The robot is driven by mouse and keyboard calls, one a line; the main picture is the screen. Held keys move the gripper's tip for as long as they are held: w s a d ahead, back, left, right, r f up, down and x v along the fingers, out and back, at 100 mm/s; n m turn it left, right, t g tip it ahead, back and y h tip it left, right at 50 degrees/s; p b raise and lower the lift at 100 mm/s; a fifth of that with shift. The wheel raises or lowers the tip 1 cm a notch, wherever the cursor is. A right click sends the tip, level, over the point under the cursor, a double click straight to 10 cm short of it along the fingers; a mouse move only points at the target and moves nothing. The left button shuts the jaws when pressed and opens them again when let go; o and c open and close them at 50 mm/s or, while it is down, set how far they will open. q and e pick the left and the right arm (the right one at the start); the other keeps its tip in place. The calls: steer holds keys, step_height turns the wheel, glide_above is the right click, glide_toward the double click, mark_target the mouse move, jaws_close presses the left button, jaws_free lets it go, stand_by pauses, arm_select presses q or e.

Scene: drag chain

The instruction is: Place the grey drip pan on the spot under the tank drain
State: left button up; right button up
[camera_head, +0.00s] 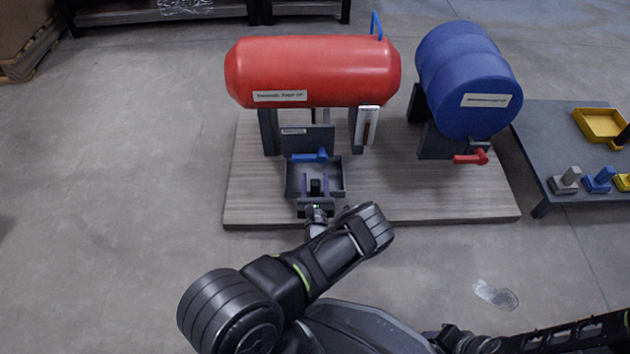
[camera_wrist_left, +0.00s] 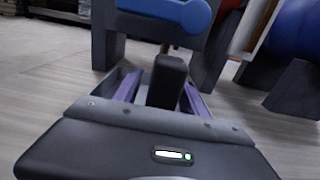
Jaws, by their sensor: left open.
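The grey drip pan (camera_head: 295,180) rests on the wooden board below the red tank (camera_head: 310,70). The tank's drain with its blue valve handle (camera_head: 309,156) is above the pan's back part; the blue handle also shows in the left wrist view (camera_wrist_left: 170,10). My left gripper (camera_head: 316,187) is at the pan's near side. Its two purple fingers are open, one on each side of the dark upright handle (camera_wrist_left: 167,80), with small gaps visible. The spot under the pan is hidden. My right gripper is not visible.
A blue drum (camera_head: 465,75) with a red valve (camera_head: 471,158) stands on the right of the wooden board (camera_head: 440,200). A low dark table (camera_head: 550,130) at right holds a yellow tray (camera_head: 600,124) and small grey, blue and yellow pieces. A clear puddle-like patch (camera_head: 495,294) lies on the floor.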

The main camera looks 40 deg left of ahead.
mark_target(316, 194)
arm_select(q)
steer(key=shift+r, duration=0.25)
steer(key=p+v, duration=0.3)
steer(key=v, duration=0.3)
steer(key=shift+w+r, duration=0.1)
steer(key=b+v, duration=0.1)
steer(key=v, duration=0.2)
steer(key=b+v, duration=0.1)
steer(key=v, duration=0.1)
steer(key=shift+d+f+b, duration=0.15)
steer(key=shift+f+b, duration=0.2)
steer(key=shift+f, duration=0.05)
steer(key=shift+s+d+r, duration=0.2)
steer(key=shift+s+r, duration=0.05)
steer(key=shift+s, duration=0.25)
